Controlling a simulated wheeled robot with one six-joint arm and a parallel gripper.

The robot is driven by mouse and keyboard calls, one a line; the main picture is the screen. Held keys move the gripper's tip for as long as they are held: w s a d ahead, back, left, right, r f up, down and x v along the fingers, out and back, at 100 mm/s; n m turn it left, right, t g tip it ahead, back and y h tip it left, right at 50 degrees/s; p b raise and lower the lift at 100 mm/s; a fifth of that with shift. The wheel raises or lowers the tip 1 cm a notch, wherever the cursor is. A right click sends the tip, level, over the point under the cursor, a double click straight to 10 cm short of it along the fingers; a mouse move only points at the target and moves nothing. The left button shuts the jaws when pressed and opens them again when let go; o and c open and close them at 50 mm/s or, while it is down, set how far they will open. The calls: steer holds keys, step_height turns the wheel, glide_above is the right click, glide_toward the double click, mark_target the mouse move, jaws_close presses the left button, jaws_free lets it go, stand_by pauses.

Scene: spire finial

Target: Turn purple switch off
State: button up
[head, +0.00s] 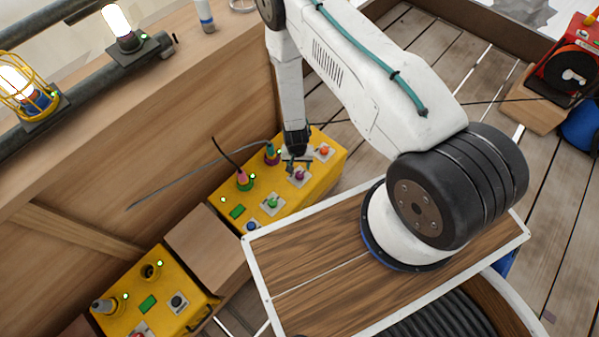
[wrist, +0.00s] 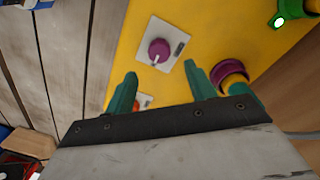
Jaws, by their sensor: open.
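The purple switch (head: 299,175) is a round knob on a pale square plate on the yellow box (head: 235,198). In the wrist view the purple switch (wrist: 159,50) has a light pointer mark towards the lower side, and a small dark slot lies beside it on the plate. My gripper (head: 291,163) is over the box, close to the switch. In the wrist view the teal fingers of my gripper (wrist: 161,72) are apart and empty, with the knob ahead of the gap between them. I see no contact with the knob.
The same box carries an orange-red knob (head: 324,151), a green knob (head: 272,203), a blue knob (head: 252,226) and two cabled plugs. A purple socket ring (wrist: 230,72) is near the right finger. A wooden wall (head: 150,130) stands behind the box.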

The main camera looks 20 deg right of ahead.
mark_target(300, 174)
step_height(300, 174, down, 7)
steer(key=shift+s+d+r, duration=0.1)
steer(key=shift+d+r, duration=0.05)
steer(key=c, duration=1)
